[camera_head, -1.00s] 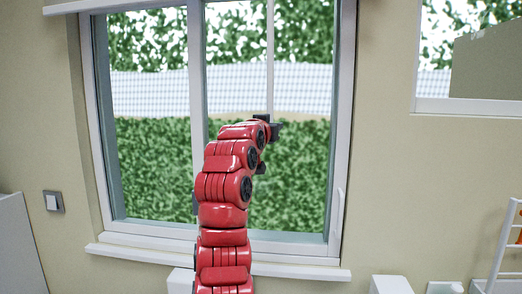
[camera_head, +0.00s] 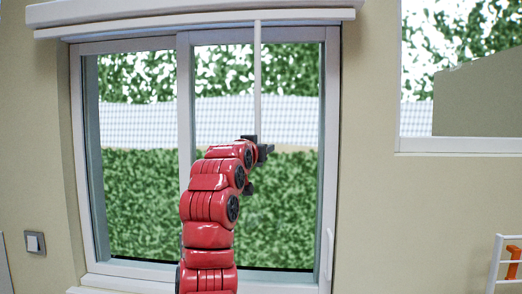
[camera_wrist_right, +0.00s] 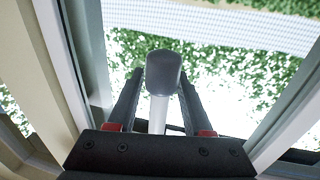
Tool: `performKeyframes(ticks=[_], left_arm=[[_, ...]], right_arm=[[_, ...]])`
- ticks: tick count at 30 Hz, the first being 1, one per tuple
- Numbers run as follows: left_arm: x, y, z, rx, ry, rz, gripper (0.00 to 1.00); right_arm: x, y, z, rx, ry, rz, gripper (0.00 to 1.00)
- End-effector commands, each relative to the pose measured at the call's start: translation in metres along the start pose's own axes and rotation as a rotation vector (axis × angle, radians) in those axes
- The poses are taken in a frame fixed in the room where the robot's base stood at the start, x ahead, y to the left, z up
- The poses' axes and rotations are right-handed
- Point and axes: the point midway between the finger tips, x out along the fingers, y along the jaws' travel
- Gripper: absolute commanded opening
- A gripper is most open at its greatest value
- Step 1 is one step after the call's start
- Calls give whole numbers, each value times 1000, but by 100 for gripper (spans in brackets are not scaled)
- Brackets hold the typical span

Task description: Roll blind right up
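The blind (camera_head: 190,18) shows only as a white casing and bar across the top of the window; no fabric hangs over the glass. A thin white wand (camera_head: 257,75) hangs from it in front of the right pane. My right gripper (camera_head: 262,150) is at the wand's lower end. The right wrist view, which is upside down, shows a grey knob (camera_wrist_right: 163,72) on the wand's end, between the two fingers of my right gripper (camera_wrist_right: 161,85). The fingers appear shut on it. My left gripper is not in view.
The window's middle frame post (camera_head: 185,120) stands left of my red right arm. A second window (camera_head: 460,70) is at the right. A light switch (camera_head: 34,243) is on the left wall, and a white rack (camera_head: 497,262) stands at lower right.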

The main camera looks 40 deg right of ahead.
Motion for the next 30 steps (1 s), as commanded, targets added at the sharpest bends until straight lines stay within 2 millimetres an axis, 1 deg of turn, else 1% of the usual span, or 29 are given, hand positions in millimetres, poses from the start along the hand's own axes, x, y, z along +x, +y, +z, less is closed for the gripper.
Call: performKeyframes(ticks=[8, 11, 13, 17, 22, 27, 30], left_arm=[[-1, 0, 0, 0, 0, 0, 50], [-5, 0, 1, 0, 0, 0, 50], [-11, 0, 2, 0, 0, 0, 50], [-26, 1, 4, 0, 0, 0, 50], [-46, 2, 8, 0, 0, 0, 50], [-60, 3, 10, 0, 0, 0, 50], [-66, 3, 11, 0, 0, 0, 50]], right_arm=[[0, 0, 2, -1, -3, 1, 52], [-5, 0, 3, -1, -3, 0, 52], [-14, 0, 4, 0, 0, 0, 52], [-42, -2, 6, 1, 1, -3, 52], [-89, -1, 7, 4, 1, -4, 52], [-132, -2, 5, 3, 0, -5, 52], [-150, -1, 4, 3, -1, -4, 52]])
